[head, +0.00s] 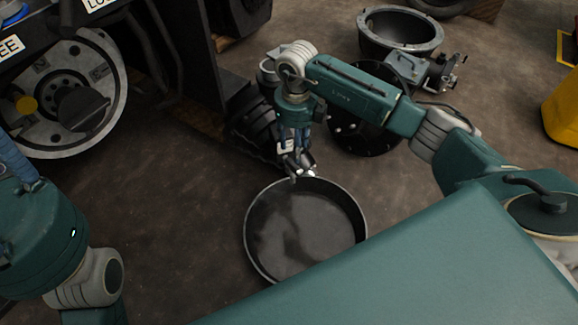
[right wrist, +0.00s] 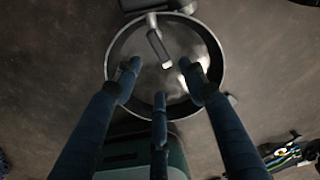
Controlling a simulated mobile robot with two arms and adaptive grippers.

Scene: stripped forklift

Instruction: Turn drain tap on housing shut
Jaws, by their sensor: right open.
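My right gripper (head: 295,152) points down beside a dark ribbed housing (head: 252,122) in the head view. Its three fingers (right wrist: 160,85) are spread and empty in the right wrist view. A small metal tap (head: 304,172) shows at the fingertips, above the pan's far rim. In the right wrist view, the tap's pale lever (right wrist: 158,45) hangs below a dark part at the top edge, ahead of the fingers. I cannot tell whether a finger touches it. The gripper partly hides the tap in the head view. My left gripper is out of view.
A round black pan (head: 250,248) with dark, shiny contents stands on the floor under the tap. The forklift's wheel (head: 50,132) and frame are at the left. A flanged bell-shaped casting (head: 437,40) and a black disc (head: 350,140) lie behind my right arm.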

